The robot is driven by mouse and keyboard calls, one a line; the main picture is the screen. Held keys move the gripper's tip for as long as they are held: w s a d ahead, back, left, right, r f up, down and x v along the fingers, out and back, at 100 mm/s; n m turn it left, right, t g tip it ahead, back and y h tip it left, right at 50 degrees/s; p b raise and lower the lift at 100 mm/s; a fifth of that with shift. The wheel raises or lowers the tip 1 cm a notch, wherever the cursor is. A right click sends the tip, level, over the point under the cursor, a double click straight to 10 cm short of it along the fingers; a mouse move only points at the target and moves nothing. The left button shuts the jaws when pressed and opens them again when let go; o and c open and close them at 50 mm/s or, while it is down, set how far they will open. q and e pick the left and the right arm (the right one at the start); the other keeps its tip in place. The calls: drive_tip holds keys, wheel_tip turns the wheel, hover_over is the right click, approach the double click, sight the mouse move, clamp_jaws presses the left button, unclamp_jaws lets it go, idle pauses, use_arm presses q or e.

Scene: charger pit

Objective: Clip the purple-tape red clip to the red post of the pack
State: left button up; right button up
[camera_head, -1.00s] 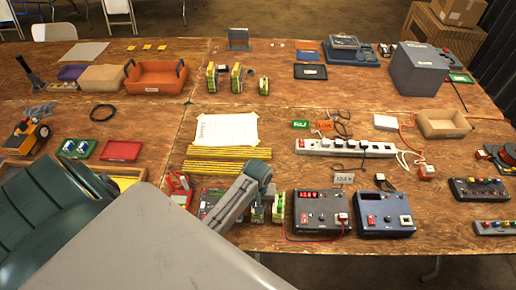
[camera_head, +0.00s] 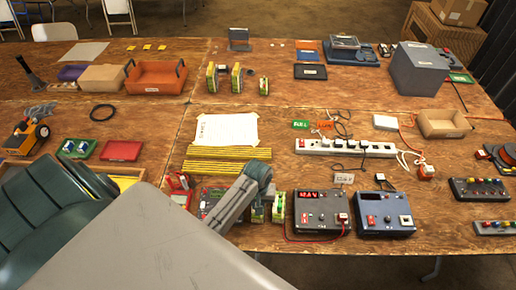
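A charger (camera_head: 320,222) with a lit red display stands at the front centre. A red lead (camera_head: 312,240) loops from it to the left, and its far end is hidden. Green-and-yellow packs (camera_head: 278,210) stand left of the charger, partly behind my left arm. I cannot make out a red post on them. Small red items (camera_head: 178,182) lie left of my arm. No purple-taped clip can be made out. My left arm crosses the lower left, with its grey-green link beside the packs; its fingertips are not visible. My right gripper is out of view.
A blue charger (camera_head: 385,222) stands right of the lit one. A white power strip (camera_head: 345,148) with cables lies behind them. Yellow sticks (camera_head: 228,160) and a paper sheet (camera_head: 226,129) lie left of it. More packs (camera_head: 236,78) stand farther back.

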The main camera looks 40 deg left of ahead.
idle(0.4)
use_arm(q)
drive_tip(key=o, duration=0.8)
drive_tip(key=shift+o, duration=0.4)
drive_tip(key=shift+o, duration=0.8)
drive_tip(key=shift+r, duration=3.7)
